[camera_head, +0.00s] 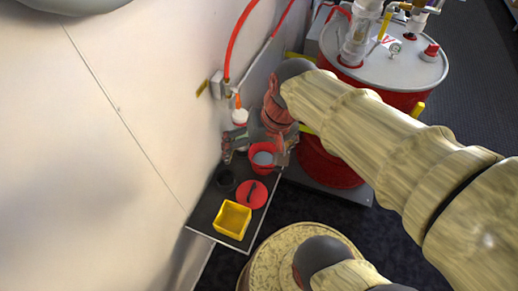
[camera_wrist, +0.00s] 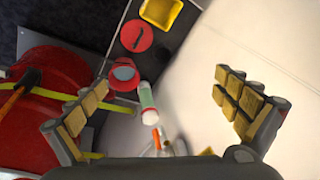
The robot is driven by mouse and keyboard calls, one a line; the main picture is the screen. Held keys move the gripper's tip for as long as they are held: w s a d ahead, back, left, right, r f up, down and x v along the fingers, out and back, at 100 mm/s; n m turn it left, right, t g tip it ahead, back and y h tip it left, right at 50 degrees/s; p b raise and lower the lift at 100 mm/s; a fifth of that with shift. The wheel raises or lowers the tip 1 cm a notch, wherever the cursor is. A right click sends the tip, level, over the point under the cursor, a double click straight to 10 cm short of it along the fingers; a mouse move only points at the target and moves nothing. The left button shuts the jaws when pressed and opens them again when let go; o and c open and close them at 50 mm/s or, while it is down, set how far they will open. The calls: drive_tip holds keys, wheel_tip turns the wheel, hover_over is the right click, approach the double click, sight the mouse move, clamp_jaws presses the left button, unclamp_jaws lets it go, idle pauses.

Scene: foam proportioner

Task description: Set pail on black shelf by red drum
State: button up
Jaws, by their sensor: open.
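A small red pail (camera_head: 263,158) with a pale grey inside stands upright on the black shelf (camera_head: 206,212), at the end close to the red drum (camera_head: 330,165). In the wrist view the pail (camera_wrist: 124,74) lies between my spread fingers, closer to the left one. My gripper (camera_head: 257,153) is open, above and around the pail's end of the shelf, and holds nothing. It also shows open in the wrist view (camera_wrist: 160,88). I cannot tell whether a finger touches the pail. The drum (camera_wrist: 45,75) fills the left of the wrist view.
A pale wall (camera_head: 120,120) borders the shelf, with a red hose (camera_head: 233,45).

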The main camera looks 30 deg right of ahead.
drive_tip(key=s+r+n+t, duration=0.1)
drive_tip(key=s+r+n+h, duration=0.1)
drive_tip(key=r, duration=0.1)
drive_tip(key=s+r+n+t, duration=0.1)
drive_tip(key=r, duration=0.1)
drive_tip(key=shift+a+n+t+h, duration=0.3)
drive_tip(key=shift+n, duration=0.1)
